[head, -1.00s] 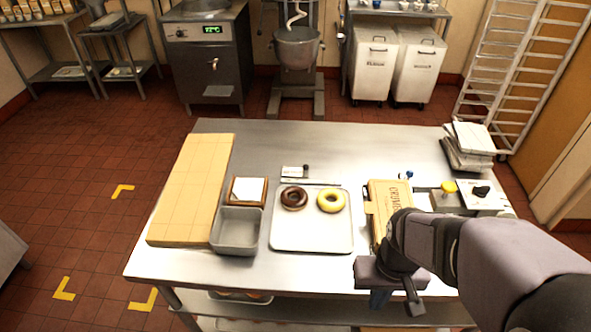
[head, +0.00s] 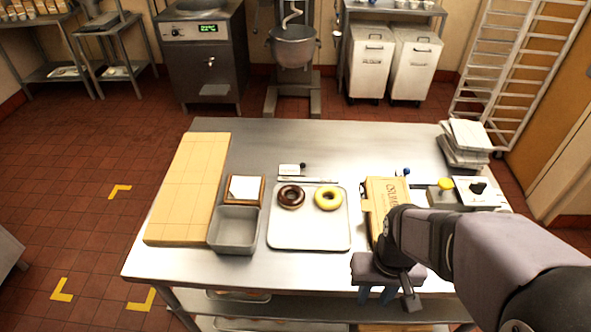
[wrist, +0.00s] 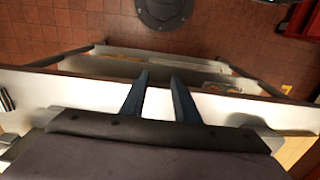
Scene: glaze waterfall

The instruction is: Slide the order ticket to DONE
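A small white card (head: 289,170) with a dark knob (head: 303,166) at its right end lies behind the metal tray; it looks like the order ticket. Its writing is too small to read, and I cannot make out a DONE mark. A thin metal bar (head: 308,180) lies just in front of it. My gripper (head: 375,295) hangs at the table's front edge, right of the tray and well apart from the card. In the wrist view its two blue fingers (wrist: 160,90) stand apart with nothing between them. The card is not in the wrist view.
The metal tray (head: 310,240) holds a chocolate and a yellow doughnut. A grey bin (head: 234,240), a wooden-framed box and a tan board (head: 190,190) stand left. A cardboard box (head: 380,195) is partly behind my arm. The table's back is clear.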

